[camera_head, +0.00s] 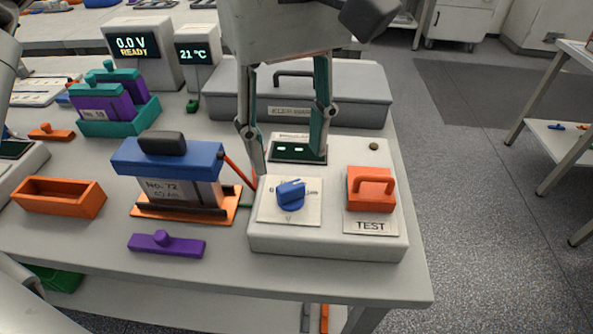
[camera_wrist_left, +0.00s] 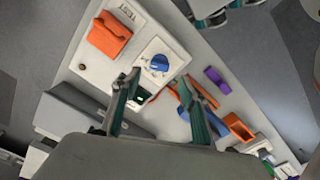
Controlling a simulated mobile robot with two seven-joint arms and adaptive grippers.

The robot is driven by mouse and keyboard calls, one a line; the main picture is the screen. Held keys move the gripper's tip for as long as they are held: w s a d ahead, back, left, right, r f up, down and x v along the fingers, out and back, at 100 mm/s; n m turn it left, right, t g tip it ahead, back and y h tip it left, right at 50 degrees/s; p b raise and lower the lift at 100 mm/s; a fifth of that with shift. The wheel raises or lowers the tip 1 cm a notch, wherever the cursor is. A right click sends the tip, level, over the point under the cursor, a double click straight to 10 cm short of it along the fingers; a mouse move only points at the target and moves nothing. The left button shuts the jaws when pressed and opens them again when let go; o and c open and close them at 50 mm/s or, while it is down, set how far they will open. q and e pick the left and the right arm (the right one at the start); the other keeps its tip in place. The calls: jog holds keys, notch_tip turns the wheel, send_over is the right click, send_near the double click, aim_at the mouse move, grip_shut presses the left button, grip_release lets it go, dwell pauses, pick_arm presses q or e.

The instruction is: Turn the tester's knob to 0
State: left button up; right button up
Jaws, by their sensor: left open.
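The tester (camera_head: 328,241) is a white box at the table's front right. Its blue knob (camera_head: 291,194) sits on a pale square dial plate (camera_head: 272,212). A "0" shows at the plate's left and part of another label at its right; I cannot tell exactly where the knob points. My left gripper (camera_head: 287,160) comes down from the top, its fingers open and spread, above and behind the knob and apart from it. In the left wrist view the knob (camera_wrist_left: 159,63) lies just beyond the open fingertips. My right gripper is not in view.
An orange handled block (camera_head: 370,190) marked TEST stands right of the knob. A blue-topped battery (camera_head: 170,160) with red and green leads stands left. A grey case (camera_head: 355,100) lies behind, a purple piece (camera_head: 166,245) in front left. An orange tray (camera_head: 58,197) is farther left.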

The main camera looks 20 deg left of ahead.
aim_at(290, 184)
pick_arm(q)
notch_tip(290, 184, down, 6)
jog(key=shift+b, duration=0.65)
jog(key=c, duration=1.1)
